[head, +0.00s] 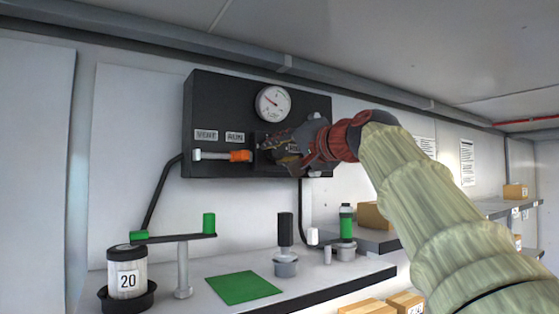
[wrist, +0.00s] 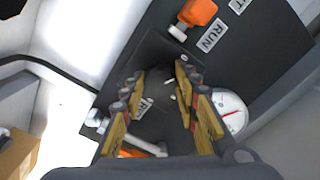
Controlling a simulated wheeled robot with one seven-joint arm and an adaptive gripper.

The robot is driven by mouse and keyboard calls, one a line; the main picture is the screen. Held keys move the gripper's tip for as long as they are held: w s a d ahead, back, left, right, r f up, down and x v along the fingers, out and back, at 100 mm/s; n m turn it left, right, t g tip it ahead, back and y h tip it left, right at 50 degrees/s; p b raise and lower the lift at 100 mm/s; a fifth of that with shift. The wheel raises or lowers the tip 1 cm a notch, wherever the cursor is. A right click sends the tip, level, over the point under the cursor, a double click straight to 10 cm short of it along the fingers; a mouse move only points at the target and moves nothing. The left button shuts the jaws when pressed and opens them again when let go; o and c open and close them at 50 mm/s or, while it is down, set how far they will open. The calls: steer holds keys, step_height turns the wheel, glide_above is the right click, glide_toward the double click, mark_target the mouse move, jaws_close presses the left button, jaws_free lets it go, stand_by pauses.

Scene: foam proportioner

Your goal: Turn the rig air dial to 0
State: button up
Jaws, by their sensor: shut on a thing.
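The black wall panel (head: 215,95) carries the dark rig air dial (wrist: 160,92), which shows between my fingers in the wrist view with small white marks near it. My gripper (head: 283,148) is at the panel's lower middle and hides the dial in the head view. In the wrist view my gripper (wrist: 162,105) has a yellow-padded finger on each side of the dial, shut on it. The dial's scale numbers are too small and covered to read. A round white gauge (head: 272,103) with a red needle sits above; it also shows in the wrist view (wrist: 230,112).
An orange-handled lever (head: 240,156) sits just left of my gripper, under the VENT and RUN labels (head: 220,135). Boxes stand at right.

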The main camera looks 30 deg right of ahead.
steer(key=shift+w+f+n+b, duration=0.15)
steer(key=shift+n+b, duration=0.4)
steer(key=shift+n, duration=0.55)
steer(key=o, duration=1.2)
steer(key=shift+c, duration=0.2)
steer(key=s, duration=1.2)
steer(key=shift+s+d, duration=0.15)
steer(key=shift+d, duration=0.05)
